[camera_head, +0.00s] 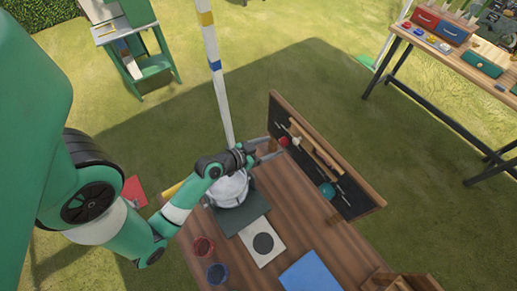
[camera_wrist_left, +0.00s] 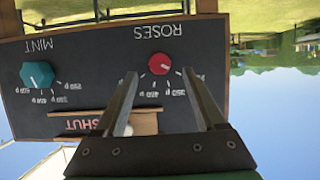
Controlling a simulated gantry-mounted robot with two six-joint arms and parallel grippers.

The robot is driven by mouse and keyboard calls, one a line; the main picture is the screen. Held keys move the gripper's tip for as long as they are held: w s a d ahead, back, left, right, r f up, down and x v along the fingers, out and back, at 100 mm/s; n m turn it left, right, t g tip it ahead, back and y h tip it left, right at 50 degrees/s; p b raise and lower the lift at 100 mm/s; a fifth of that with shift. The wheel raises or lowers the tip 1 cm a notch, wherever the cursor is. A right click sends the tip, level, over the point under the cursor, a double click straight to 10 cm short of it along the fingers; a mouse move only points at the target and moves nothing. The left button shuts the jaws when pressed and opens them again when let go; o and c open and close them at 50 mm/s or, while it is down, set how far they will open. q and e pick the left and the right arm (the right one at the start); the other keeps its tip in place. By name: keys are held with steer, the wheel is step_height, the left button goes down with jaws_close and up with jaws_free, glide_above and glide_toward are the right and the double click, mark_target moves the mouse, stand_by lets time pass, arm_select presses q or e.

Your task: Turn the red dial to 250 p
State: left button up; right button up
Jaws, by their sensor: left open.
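The red dial (camera_head: 284,142) is on the dark upright board (camera_head: 345,205) at the back of the wooden table. In the left wrist view the red dial (camera_wrist_left: 159,60) appears upside down under the label ROSES, with number marks around it. Its pointer setting is too small to read surely. My left gripper (camera_head: 274,147) is open, facing the board at the red dial. In the left wrist view its two fingers (camera_wrist_left: 160,74) stand left and right of the dial, apart from each other. I cannot tell whether they touch it. My right gripper is not in view.
A teal dial (camera_wrist_left: 37,74) labelled MINT and a SHUT sign (camera_wrist_left: 92,123) share the board. A striped pole (camera_head: 217,80) stands behind.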

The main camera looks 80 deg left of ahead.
arm_select(q)
steer(key=v, duration=0.7)
steer(key=shift+s+d, duration=0.15)
steer(key=shift+s, duration=0.05)
steer(key=shift+r, duration=0.1)
